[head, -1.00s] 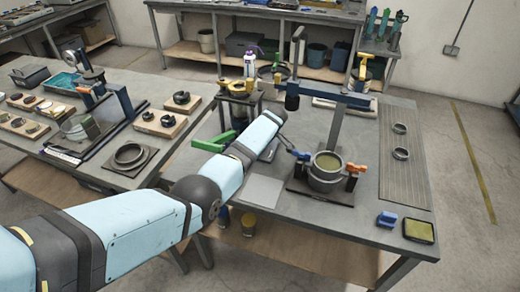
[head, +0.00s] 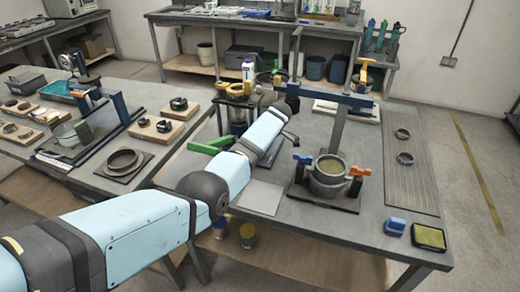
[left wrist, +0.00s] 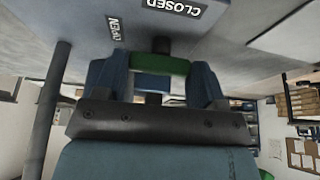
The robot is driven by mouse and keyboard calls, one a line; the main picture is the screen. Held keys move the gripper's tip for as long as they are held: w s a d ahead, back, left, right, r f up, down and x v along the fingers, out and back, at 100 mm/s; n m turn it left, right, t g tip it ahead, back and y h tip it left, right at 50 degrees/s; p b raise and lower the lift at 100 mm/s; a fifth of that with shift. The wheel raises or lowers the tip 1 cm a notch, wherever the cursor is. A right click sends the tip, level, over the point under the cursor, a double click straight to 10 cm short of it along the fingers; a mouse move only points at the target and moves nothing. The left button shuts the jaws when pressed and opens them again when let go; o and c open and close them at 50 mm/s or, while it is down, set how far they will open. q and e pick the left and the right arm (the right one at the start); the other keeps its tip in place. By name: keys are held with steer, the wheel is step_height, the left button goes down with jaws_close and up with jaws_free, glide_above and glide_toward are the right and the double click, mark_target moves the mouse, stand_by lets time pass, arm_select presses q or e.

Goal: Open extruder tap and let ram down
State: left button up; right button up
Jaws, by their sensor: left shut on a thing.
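In the left wrist view my left gripper (left wrist: 160,88) has its two blue fingers shut on a green handle (left wrist: 160,64). A dark stem above the handle meets a grey surface with the words OPEN (left wrist: 114,28) and CLOSED (left wrist: 173,7). The handle lies below and between these words. In the head view my left arm reaches over the bench, and I cannot make out its fingertips there. A pot of olive-coloured material (head: 328,180) stands on a dark plate, below a blue beam (head: 335,95) on a grey post (head: 336,130). My right gripper is not in view.
A blue clamp (head: 302,158) and an orange clamp (head: 358,171) flank the pot. A green bar (head: 210,144) lies left of my forearm. A blue block (head: 395,226) and a yellow-topped pad (head: 430,236) lie at the front right. A grey post (left wrist: 50,110) stands left in the wrist view.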

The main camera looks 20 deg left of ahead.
arm_select(q)
steer(key=o, duration=0.9)
steer(key=v, duration=1.3)
steer(key=shift+d+r, duration=0.15)
steer(key=shift+r, duration=0.2)
